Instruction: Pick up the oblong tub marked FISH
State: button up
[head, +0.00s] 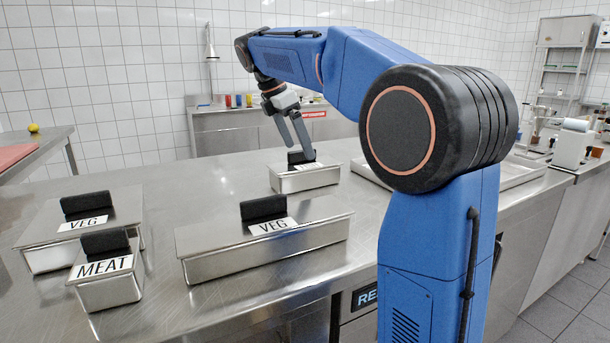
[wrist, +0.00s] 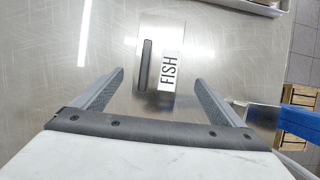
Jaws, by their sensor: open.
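The FISH tub is a small steel tub (head: 304,180) with a flat lid, a black upright handle and a white label. It stands on the steel counter, behind the long VEG tub. In the wrist view the tub (wrist: 162,30) lies ahead, its black handle lengthwise and the FISH label to the right of it. My gripper (head: 301,153) is open and empty, with its fingers pointing down close to the handle. In the wrist view my gripper's (wrist: 159,78) fingers are spread to either side of the handle, which is nearer the left finger. I cannot tell whether they touch anything.
On the counter (head: 190,290) stand a long VEG tub (head: 200,262), a wider VEG tub (head: 50,255) and a small MEAT tub (head: 108,293). A shallow steel tray (head: 525,177) lies at the right. The counter left of the FISH tub is clear.

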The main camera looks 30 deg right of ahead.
aim_at(305, 164)
jog(key=shift+w+x, duration=0.15)
jog(key=shift+x, duration=1.35)
jog(key=shift+w+x, duration=0.15)
jog(key=shift+x, duration=1.4)
jog(key=shift+c, duration=0.7)
jog(key=shift+r, duration=0.1)
jog(key=c, duration=1.4)
jog(key=shift+r, duration=0.1)
